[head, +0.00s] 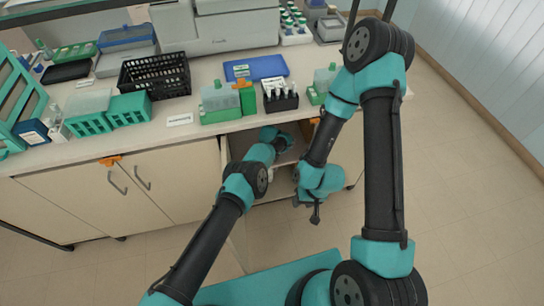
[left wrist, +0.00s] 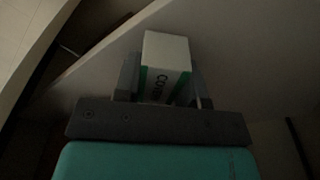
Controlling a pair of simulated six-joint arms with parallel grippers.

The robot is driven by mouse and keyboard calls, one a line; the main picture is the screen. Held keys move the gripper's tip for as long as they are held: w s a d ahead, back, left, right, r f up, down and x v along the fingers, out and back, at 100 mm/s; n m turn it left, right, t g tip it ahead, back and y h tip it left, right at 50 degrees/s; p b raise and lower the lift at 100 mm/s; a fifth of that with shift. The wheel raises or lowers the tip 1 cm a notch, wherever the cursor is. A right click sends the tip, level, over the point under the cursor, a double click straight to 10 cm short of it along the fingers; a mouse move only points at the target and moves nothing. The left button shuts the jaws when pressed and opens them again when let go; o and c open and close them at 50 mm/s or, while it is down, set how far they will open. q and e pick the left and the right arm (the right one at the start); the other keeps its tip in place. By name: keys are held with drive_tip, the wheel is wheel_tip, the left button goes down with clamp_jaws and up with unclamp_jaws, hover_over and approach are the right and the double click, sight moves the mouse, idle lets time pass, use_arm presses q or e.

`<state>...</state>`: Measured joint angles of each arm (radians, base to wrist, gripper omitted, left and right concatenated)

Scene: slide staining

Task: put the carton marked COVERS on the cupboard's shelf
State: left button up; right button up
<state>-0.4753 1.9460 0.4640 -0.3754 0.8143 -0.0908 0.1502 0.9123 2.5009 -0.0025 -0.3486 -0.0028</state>
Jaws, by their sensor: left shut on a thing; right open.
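The COVERS carton (left wrist: 166,55) is a small white box with green edges and dark lettering, partly legible, in the left wrist view. My left gripper (left wrist: 160,88) is shut on it, one finger on each side. In the head view my left arm reaches into the open cupboard (head: 225,165) under the counter; its gripper and the carton are hidden there. The cupboard's shelf (head: 290,158) shows partly behind my arms. My right gripper (head: 315,213) is open and empty, hanging in front of the cupboard's right side.
The counter (head: 190,133) above holds a black basket (head: 155,75), green racks (head: 128,107), a blue tray (head: 255,67) and a dark vial rack (head: 280,97). The closed cupboard doors (head: 160,190) are left of the opening. The floor (head: 460,190) at right is clear.

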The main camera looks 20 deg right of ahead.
use_arm(q)
drive_tip(key=shift+f, duration=0.2)
drive_tip(key=o, duration=0.9)
drive_tip(key=shift+r, duration=0.25)
